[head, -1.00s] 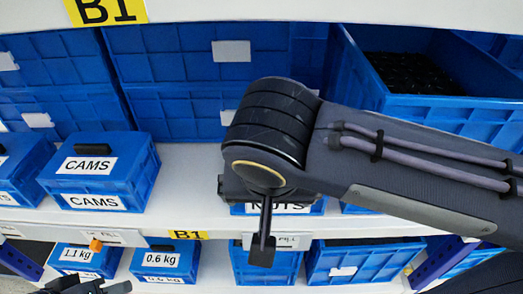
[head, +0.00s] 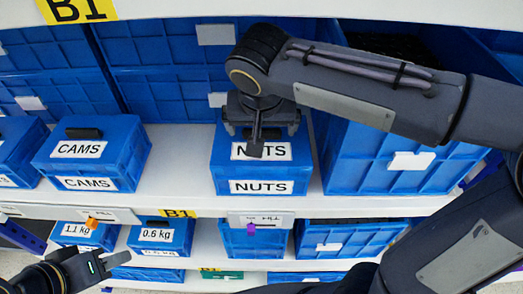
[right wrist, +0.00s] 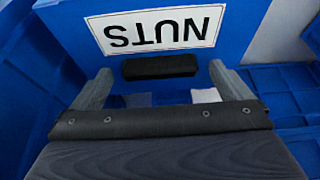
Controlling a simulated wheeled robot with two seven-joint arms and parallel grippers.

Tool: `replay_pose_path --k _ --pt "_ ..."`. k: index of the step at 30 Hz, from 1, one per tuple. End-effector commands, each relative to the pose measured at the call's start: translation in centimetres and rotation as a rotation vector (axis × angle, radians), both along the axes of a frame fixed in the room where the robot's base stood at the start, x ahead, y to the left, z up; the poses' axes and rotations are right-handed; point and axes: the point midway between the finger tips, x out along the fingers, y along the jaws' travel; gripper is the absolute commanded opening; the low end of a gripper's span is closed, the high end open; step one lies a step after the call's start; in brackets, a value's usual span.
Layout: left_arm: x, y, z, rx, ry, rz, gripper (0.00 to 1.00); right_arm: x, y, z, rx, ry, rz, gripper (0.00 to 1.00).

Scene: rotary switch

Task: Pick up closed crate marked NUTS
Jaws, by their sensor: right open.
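The closed blue crate marked NUTS (head: 222,173) stands on the white shelf, with one label on its lid and one on its front. My right gripper (head: 261,127) is over the back of its lid, partly hiding the lid label. In the right wrist view the black lid handle (right wrist: 160,67) lies between the tips of my open right gripper (right wrist: 160,76), with gaps on both sides. The lid label (right wrist: 153,28) appears upside down there. My left gripper (head: 98,267) is at the lower left, away from the crate; its jaw opening is unclear.
A closed CAMS crate (head: 112,158) stands to the left with free shelf between. A large open blue bin (head: 375,172) stands close on the right. Stacked blue bins (head: 165,75) line the back. An upper shelf edge (head: 190,9) runs above, and lower crates (head: 160,236) sit below.

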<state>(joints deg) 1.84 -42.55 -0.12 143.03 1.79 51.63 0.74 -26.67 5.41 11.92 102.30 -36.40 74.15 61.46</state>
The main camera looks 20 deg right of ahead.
Motion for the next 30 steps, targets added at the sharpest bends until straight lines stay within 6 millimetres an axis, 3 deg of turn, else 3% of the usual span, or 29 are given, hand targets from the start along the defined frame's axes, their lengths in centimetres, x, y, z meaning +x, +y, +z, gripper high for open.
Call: replay_pose_path --k 7,26,30 --pt "0.00 0.00 0.03 0.000 0.000 0.000 0.36 0.07 -0.01 -0.18 0.002 -0.002 0.000 0.98" --pt "0.00 -0.01 0.04 0.000 0.000 0.000 0.36 0.04 0.00 -0.14 0.002 -0.002 0.000 0.16" --pt "0.00 0.00 0.06 0.000 0.000 0.000 0.36 0.07 0.01 -0.04 0.002 -0.005 0.000 0.15"
